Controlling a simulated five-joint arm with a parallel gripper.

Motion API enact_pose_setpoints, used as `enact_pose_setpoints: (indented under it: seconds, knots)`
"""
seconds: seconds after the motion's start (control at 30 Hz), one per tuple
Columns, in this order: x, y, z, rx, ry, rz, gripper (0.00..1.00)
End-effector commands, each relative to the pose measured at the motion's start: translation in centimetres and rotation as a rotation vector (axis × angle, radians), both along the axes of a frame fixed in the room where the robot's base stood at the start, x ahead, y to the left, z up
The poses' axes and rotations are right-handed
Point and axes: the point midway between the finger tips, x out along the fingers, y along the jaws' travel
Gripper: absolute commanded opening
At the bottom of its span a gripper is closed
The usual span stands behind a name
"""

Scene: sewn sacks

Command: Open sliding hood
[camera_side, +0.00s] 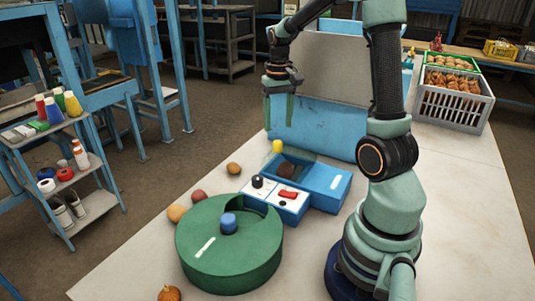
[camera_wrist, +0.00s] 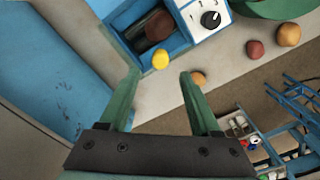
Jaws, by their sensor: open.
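A blue box (camera_side: 333,181) stands on the table, with a see-through panel, seemingly the sliding hood (camera_side: 302,157), over its left part. A yellow knob (camera_side: 277,146) sits at the box's left end. A dark brownish-red lump (camera_side: 287,169) lies inside the box and also shows in the wrist view (camera_wrist: 158,25). My gripper (camera_side: 278,120) is open and empty, pointing down above the knob. In the wrist view the yellow knob (camera_wrist: 161,60) appears between and just beyond my two green fingertips (camera_wrist: 159,75); no contact shows.
A white control panel with black dial (camera_side: 257,181) and red switch (camera_side: 288,194) adjoins the box. A green drum (camera_side: 225,262) with a blue knob stands in front. A big blue-and-white block (camera_side: 320,125) stands behind. Several potato-like lumps (camera_side: 234,169) lie left. A grey crate (camera_side: 452,108) stands back right.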

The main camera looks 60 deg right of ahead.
Motion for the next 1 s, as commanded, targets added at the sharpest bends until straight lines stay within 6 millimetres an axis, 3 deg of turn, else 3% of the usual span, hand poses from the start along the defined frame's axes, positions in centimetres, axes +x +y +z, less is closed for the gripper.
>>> enact_pose_setpoints:
  seconds: [0.1,0.3,0.73,0.77,0.9,1.0]
  knots:
    - [-0.1,0.1,-2.3,0.003,0.004,0.001,0.64]
    - [-0.1,0.1,-4.9,0.002,0.002,0.001,0.64]
    - [0.0,0.0,-5.8,-0.001,-0.001,0.001,0.64]
    - [0.0,0.0,-5.8,-0.001,-0.001,0.001,0.56]
    - [0.0,0.0,-5.7,-0.001,-0.001,0.001,0.03]
    - [0.0,0.0,-5.7,-0.001,-0.001,0.001,0.0]
